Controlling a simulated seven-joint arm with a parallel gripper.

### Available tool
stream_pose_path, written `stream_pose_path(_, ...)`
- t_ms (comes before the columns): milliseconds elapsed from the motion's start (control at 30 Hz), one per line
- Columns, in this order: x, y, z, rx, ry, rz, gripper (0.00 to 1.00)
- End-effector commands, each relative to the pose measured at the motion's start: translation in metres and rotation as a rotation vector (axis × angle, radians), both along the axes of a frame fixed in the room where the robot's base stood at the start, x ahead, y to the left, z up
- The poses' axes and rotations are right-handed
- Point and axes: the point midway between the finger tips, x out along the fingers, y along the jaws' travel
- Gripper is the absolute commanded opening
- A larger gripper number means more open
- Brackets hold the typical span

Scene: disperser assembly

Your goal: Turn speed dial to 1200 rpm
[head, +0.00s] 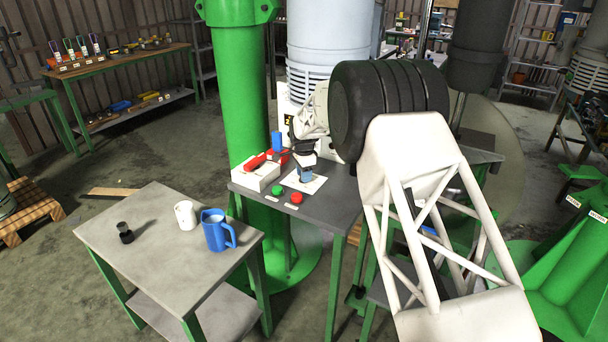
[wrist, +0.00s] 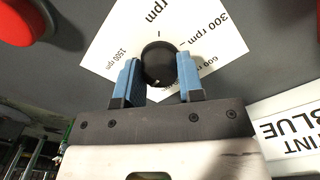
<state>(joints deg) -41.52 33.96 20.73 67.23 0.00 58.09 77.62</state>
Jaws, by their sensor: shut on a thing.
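The speed dial is a round black knob (wrist: 158,60) on a white plate (wrist: 105,38) printed with rpm labels. In the wrist view "1500 rpm" reads on the left, "300 rpm" on the upper right and a partly covered "600 rpm" below it. My gripper (wrist: 157,64) has a blue finger on each side of the knob and is shut on it. A small light mark shows on the knob's near edge, towards my palm. The fingers and palm hide the near part of the plate, and no 1200 label is visible. In the head view my gripper (head: 305,172) stands over the plate (head: 316,186).
Close by are a red button (head: 296,198), a green button (head: 277,190) and a white box (head: 252,178) with a red part on top. A side table (head: 165,265) holds a blue pitcher (head: 216,232), a white mug (head: 185,215) and a small black part (head: 125,233).

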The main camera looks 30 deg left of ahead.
Motion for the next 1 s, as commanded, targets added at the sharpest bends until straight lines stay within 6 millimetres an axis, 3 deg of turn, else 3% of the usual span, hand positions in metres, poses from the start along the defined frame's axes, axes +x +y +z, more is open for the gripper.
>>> stream_pose_path(233,0.000,0.000,0.001,0.001,-0.001,0.001,0.11)
stream_pose_path(267,0.000,0.000,0.001,0.001,-0.001,0.001,0.37)
stream_pose_path(433,0.000,0.000,0.001,0.001,-0.001,0.001,0.61)
stream_pose_path(767,0.000,0.000,0.002,0.001,-0.001,0.002,0.61)
stream_pose_path(1000,0.001,0.000,0.018,0.002,-0.003,0.002,0.61)
